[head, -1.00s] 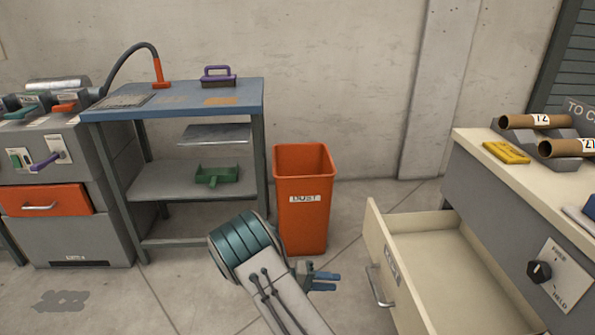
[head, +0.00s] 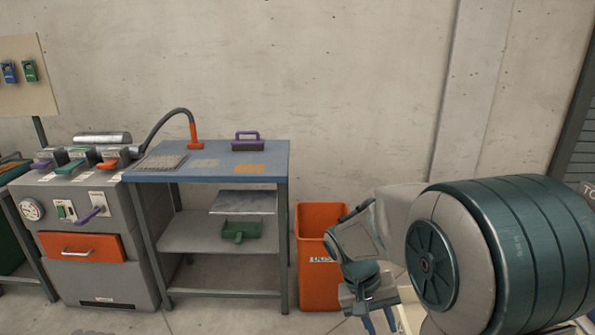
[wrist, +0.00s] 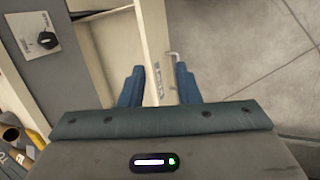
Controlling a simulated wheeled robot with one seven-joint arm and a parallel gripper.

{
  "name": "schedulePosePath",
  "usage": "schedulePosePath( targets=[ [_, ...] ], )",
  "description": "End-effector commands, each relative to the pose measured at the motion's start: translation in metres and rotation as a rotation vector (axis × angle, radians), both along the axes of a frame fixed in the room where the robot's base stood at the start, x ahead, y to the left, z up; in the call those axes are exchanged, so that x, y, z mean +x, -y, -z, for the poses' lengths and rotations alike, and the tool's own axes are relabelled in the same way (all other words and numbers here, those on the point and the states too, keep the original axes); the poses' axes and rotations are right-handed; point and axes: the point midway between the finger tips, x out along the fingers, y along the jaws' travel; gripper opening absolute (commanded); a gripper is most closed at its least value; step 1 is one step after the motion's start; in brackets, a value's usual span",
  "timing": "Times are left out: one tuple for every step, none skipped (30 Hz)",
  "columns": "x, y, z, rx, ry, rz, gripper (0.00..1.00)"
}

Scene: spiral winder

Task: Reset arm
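My gripper (head: 380,320) is low at the right of the head view, with its blue fingers pointing down at the bottom edge. In the wrist view my gripper (wrist: 159,78) has its two blue fingers well apart, with nothing held between them. Below and beyond the fingers is the pulled-out cream drawer (wrist: 152,45) of the bench, with its handle (wrist: 174,56) by the right finger. I cannot tell how far the fingers are above the drawer. My raised arm covers much of the head view's right side.
An orange dust bin (head: 318,275) stands behind my gripper, partly hidden by my arm. A blue-topped table (head: 215,175) holds a purple-handled brush (head: 247,142); a green dustpan (head: 241,231) is on its shelf. A grey machine (head: 70,190) stands left. Bare floor (wrist: 245,45) lies beside the drawer.

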Motion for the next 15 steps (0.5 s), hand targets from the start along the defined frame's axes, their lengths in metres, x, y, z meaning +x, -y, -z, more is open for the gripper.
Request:
schedulePosePath(
  targets=[
    [-0.01,0.001,-0.028,0.042,0.028,0.0,0.3],
    [-0.015,0.0,-0.037,0.068,0.042,-0.005,0.3],
    [-0.022,-0.001,-0.05,0.1,0.062,-0.011,0.3],
    [-0.028,-0.001,-0.059,0.123,0.077,-0.013,0.3],
    [-0.033,-0.002,-0.068,0.145,0.094,-0.019,0.3],
    [-0.04,-0.003,-0.081,0.174,0.117,-0.026,0.3],
    [-0.046,-0.004,-0.089,0.194,0.134,-0.032,0.3],
    [-0.05,-0.005,-0.098,0.215,0.154,-0.038,0.3],
    [-0.058,-0.006,-0.109,0.24,0.179,-0.046,0.3],
    [-0.063,-0.007,-0.117,0.257,0.198,-0.053,0.3],
    [-0.068,-0.008,-0.125,0.274,0.219,-0.059,0.3],
    [-0.074,-0.009,-0.135,0.294,0.244,-0.068,0.3],
    [-0.079,-0.01,-0.142,0.307,0.263,-0.076,0.3],
    [-0.083,-0.011,-0.148,0.319,0.282,-0.083,0.3],
    [-0.088,-0.013,-0.155,0.334,0.306,-0.091,0.3]
  ],
)
